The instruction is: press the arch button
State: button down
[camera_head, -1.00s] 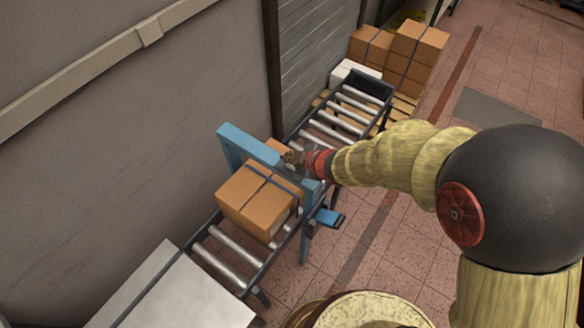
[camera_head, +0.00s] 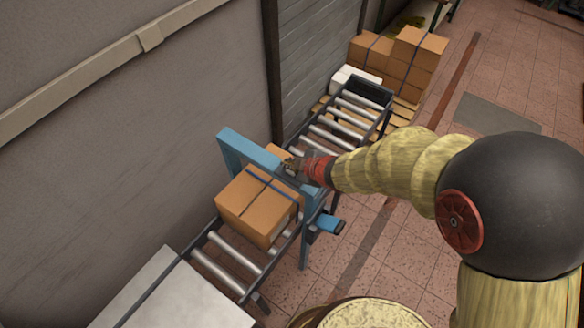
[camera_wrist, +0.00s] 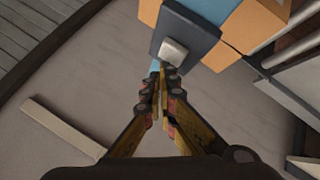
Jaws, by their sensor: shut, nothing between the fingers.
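The blue arch (camera_head: 240,149) stands over the roller conveyor, and a bit of its blue also shows in the wrist view (camera_wrist: 213,6). In the wrist view a dark housing (camera_wrist: 205,45) carries a pale, squarish button (camera_wrist: 173,50). My gripper (camera_head: 289,166) is shut and empty at the top bar of the arch. In the wrist view its fingertips (camera_wrist: 161,72) lie just below the button in the picture; I cannot tell whether they touch it. In the head view the button is not distinguishable. A strapped cardboard box (camera_head: 257,213) sits on the rollers at the arch.
The conveyor (camera_head: 238,247) runs from a pale metal surface (camera_head: 182,295) at the front to stacked boxes (camera_head: 412,62) at the back. A wall stands along the left. A blue fitting (camera_head: 329,224) juts out right of the arch. Tiled floor is open at the right.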

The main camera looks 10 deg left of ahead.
jog(key=shift+f, duration=0.1)
dwell(0.4)
jog(key=shift+f+b, duration=0.35)
jog(key=shift+f, duration=0.3)
dwell(0.5)
jog(key=shift+r, duration=0.1)
jog(key=shift+r+p, duration=0.5)
jog(key=shift+r, duration=0.15)
notch_tip(320, 180, up, 6)
jog(key=p, duration=0.5)
jog(key=shift+p, duration=0.35)
dwell(0.5)
